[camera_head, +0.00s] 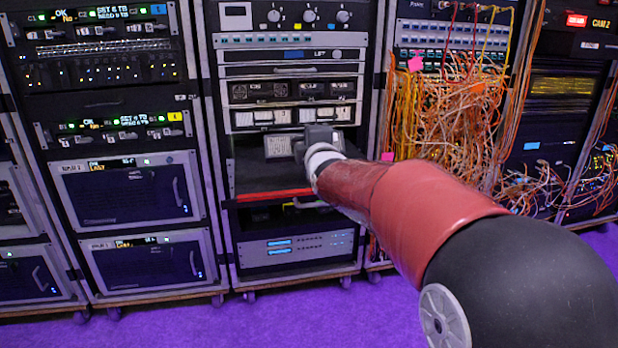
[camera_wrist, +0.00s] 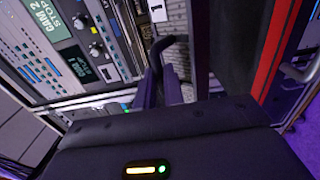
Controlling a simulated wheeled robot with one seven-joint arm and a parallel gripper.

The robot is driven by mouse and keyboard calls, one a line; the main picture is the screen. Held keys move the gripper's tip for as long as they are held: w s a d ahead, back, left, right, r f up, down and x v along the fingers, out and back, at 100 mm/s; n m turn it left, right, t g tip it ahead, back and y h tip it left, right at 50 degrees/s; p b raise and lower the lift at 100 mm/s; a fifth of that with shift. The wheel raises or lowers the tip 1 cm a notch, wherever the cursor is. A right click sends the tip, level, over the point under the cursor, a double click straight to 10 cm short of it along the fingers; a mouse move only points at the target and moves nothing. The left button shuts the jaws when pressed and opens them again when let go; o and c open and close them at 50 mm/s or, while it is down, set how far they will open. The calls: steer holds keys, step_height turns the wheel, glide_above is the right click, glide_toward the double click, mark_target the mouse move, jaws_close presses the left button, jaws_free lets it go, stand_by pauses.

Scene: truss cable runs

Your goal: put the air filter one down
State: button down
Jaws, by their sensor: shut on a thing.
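A grey, ribbed panel, which looks like the air filter (camera_head: 279,146), shows in the head view in the open bay of the middle rack, above a black shelf (camera_head: 265,178) with a red front edge. My gripper (camera_head: 308,143) is at its right end, with its fingers mostly hidden by my wrist. In the wrist view my gripper (camera_wrist: 160,88) has its two dark fingers close together around a black handle (camera_wrist: 168,43). I cannot tell whether the filter touches the shelf.
Rack units with white-framed fronts (camera_head: 290,116) sit just above the bay. A blue-lit silver unit (camera_head: 295,248) sits below. Loose orange cables (camera_head: 450,120) hang at the right rack, close to my arm. Purple floor lies clear in front.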

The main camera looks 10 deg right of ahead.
step_height(320, 180, down, 8)
steer(key=shift+f, duration=0.15)
steer(key=c, duration=1.5)
jaws_free()
steer(key=s+f+m+g, duration=0.3)
steer(key=s+m, duration=0.3)
steer(key=s, duration=0.6)
steer(key=s+f+m+g, duration=0.4)
steer(key=s+m+g, duration=0.1)
steer(key=s, duration=0.8)
steer(key=s+f+m+g, duration=0.3)
steer(key=s+m, duration=0.4)
steer(key=s, duration=0.6)
steer(key=shift+f+g, duration=0.35)
steer(key=shift+g, duration=0.35)
